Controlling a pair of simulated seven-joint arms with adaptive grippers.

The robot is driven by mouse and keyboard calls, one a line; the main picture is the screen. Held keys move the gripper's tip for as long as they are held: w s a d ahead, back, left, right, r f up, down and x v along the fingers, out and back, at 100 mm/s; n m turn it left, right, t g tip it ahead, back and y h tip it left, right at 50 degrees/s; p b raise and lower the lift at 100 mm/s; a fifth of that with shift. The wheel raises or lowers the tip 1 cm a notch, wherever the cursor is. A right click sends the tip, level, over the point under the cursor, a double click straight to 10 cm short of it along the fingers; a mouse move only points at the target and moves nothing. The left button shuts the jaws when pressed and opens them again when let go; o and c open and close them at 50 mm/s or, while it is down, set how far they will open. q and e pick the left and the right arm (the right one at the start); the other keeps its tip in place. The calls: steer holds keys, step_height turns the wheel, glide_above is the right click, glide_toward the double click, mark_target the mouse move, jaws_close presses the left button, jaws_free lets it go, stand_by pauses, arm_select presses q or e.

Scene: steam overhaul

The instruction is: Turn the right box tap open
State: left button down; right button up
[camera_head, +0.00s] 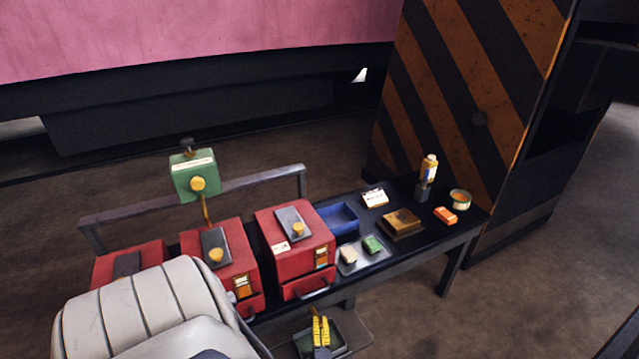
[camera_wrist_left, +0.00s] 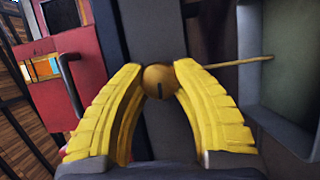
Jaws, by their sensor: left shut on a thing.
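In the wrist view, a round brass knob (camera_wrist_left: 160,82) with a dark slot, apparently the right box's tap, sits between the two yellow fingertips. My left gripper (camera_wrist_left: 167,70) is shut on it, one finger at each side. A thin yellow rod (camera_wrist_left: 235,63) extends to the right from beside the knob. In the head view, the yellow fingers of my left gripper (camera_head: 320,322) show low in front of the bench, below the right red box (camera_head: 297,250). The knob cannot be made out there. My right gripper is not in view.
Other red boxes (camera_head: 228,262) stand on the bench, partly behind my white arm. A green box (camera_head: 193,174) stands above them. A dark tray (camera_head: 349,337) is beside my left gripper. A blue bin (camera_head: 344,212), bottle and small blocks occupy the bench's right half.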

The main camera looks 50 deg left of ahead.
arm_select(q)
steer(key=shift+s+a+n, duration=0.1)
steer(key=shift+a+n, duration=0.1)
steer(key=shift+n, duration=0.3)
steer(key=c, duration=0.9)
jaws_free()
steer(key=shift+d, duration=0.1)
steer(key=shift+d, duration=0.15)
steer(key=v, duration=1.1)
steer(key=shift+s+d+f, duration=0.25)
steer(key=shift+d, duration=0.05)
